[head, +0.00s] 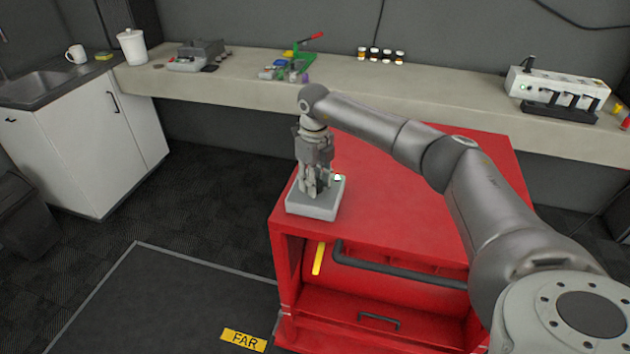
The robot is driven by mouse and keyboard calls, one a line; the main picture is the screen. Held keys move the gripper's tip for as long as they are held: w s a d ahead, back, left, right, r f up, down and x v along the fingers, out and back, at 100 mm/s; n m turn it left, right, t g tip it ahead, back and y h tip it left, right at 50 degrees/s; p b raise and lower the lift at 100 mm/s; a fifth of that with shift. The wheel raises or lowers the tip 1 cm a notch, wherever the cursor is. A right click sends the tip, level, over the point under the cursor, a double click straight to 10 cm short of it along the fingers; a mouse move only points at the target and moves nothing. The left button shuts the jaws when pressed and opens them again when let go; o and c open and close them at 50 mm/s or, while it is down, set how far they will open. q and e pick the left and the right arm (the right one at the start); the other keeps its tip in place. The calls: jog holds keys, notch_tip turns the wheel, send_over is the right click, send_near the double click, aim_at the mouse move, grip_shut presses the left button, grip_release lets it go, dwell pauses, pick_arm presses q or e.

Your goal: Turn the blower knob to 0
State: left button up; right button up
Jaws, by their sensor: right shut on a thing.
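A small grey control box (311,208) sits on the top of a red cabinet, near its front left corner. My left gripper is not in view.
The red cabinet (420,190) has a dark hose and a yellow strip on its open front. A long bench (400,85) behind holds small bottles (381,56), a green-and-red tool (300,52) and a white power strip (553,84).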

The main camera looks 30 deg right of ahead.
jog(key=n+b, duration=0.1)
jog(key=n, duration=0.2)
jog(key=shift+w+n, duration=0.1)
jog(key=shift+n, duration=0.2)
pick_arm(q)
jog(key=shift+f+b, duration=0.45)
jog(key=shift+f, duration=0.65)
pick_arm(e)
jog(key=shift+r+n, duration=0.1)
jog(key=shift+n, duration=1.7)
jog(key=shift+c, duration=0.2)
jog(key=o, duration=1)
jog(key=shift+a, duration=0.1)
jog(key=shift+o, duration=0.2)
jog(key=shift+r, duration=0.1)
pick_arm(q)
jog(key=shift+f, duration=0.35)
pick_arm(e)
notch_tip(320, 180, up, 12)
